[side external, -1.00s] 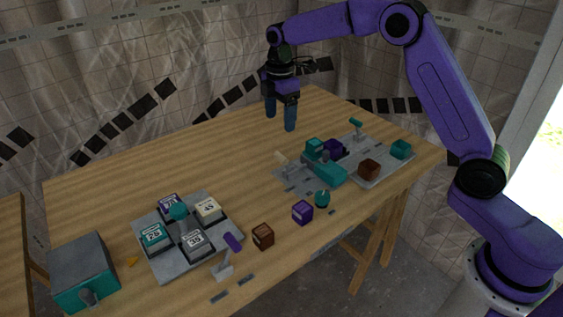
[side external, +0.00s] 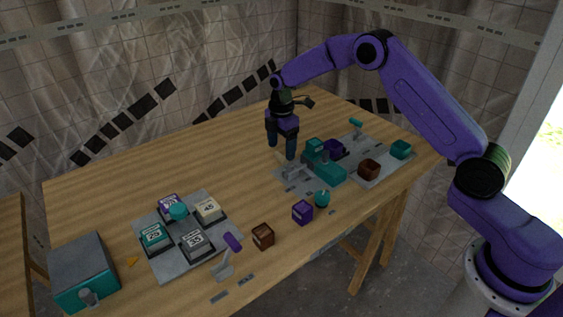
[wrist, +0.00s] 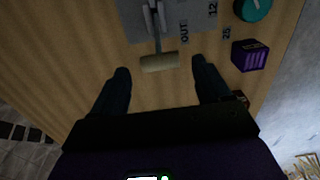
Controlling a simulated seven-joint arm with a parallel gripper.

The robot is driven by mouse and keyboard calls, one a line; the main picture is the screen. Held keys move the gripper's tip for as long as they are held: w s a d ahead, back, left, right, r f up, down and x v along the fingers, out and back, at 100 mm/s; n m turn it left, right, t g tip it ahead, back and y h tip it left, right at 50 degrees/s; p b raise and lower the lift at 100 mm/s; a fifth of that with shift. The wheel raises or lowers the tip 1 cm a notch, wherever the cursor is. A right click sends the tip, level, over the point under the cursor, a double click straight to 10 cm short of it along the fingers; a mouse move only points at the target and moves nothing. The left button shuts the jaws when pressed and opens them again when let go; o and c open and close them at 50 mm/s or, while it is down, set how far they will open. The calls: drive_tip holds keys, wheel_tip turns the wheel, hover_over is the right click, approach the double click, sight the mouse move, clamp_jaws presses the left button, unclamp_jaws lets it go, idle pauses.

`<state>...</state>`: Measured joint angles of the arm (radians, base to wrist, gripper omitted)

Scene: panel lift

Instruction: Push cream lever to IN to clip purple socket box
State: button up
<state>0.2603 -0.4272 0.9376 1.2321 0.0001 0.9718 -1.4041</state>
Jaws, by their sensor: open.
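The cream lever (wrist: 159,62) shows in the wrist view, its bar-shaped handle on a grey stem from the grey plate (wrist: 190,12), near the word OUT. My gripper (wrist: 161,67) is open, with one finger on each side of the handle; I cannot tell whether they touch it. A dark purple box (side external: 334,147) sits in the fixture beside a teal block (side external: 328,171). Another purple box (side external: 302,212) lies loose on the table, also in the wrist view (wrist: 250,55).
A teal lever (side external: 356,124) stands at the plate's far side. A brown block (side external: 369,169) and a teal block (side external: 401,149) sit on its right. A teal knob (side external: 322,199) is near the front. A numbered panel (side external: 158,258) and purple lever (side external: 232,242) are at left.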

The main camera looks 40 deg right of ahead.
sight(281, 155)
drive_tip(key=shift+f, duration=3.15)
